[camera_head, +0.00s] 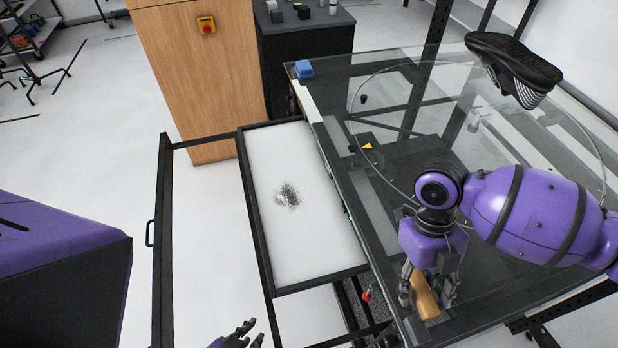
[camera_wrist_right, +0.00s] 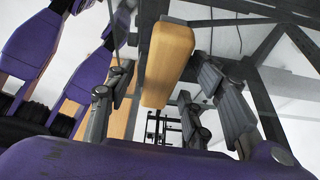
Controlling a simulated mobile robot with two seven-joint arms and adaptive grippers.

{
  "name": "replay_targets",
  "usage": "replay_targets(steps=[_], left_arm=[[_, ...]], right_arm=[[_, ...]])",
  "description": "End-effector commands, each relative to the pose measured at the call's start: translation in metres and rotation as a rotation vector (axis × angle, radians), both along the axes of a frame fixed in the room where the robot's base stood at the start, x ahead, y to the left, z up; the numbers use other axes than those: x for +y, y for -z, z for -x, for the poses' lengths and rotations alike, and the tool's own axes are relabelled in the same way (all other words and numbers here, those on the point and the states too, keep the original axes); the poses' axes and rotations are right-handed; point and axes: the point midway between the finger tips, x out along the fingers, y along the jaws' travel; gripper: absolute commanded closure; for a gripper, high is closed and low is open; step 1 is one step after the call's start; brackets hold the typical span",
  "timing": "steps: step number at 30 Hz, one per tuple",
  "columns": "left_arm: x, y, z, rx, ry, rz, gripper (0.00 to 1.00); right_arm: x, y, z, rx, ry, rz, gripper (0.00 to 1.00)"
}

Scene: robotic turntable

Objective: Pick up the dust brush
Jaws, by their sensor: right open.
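The dust brush (camera_head: 426,298) shows as a tan wooden block on the glass-topped table's near side; I cannot make out bristles. My right gripper (camera_head: 428,291) is above it, pointing down, with its fingers on either side of the wood. In the right wrist view the wooden block (camera_wrist_right: 168,60) lies between the open fingers (camera_wrist_right: 163,100), with gaps showing on both sides. My left gripper (camera_head: 254,332) is partly in view at the bottom edge, its dark fingers apart and empty, away from the brush.
A pulled-out white drawer (camera_head: 330,240) holds a patch of dark specks (camera_head: 287,195). The glass table (camera_head: 400,135) carries a blue block (camera_head: 304,69) at its far left corner. A wooden cabinet (camera_head: 205,80) stands behind. A black seat-like thing (camera_head: 510,62) is at top right.

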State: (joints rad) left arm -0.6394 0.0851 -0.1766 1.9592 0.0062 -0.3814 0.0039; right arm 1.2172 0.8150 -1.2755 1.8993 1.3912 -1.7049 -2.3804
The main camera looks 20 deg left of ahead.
Motion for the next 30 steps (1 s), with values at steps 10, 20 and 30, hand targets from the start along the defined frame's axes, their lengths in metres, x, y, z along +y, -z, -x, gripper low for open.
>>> replay_targets(steps=[10, 20, 30], left_arm=[[0.0005, -0.0023, -0.0042, -0.008, 0.004, -0.002, 0.86], [0.0010, -0.0027, -0.0046, -0.009, 0.003, -0.002, 0.86], [0.0008, -0.0008, -0.0031, -0.005, 0.000, -0.001, 0.86]], right_arm=[[0.0005, 0.0011, -0.0003, 0.000, 0.000, 0.000, 0.52], [0.0007, 0.0027, -0.0002, 0.001, -0.001, -0.001, 0.78], [0.0008, 0.0035, 0.0007, 0.003, -0.001, -0.002, 1.00]])
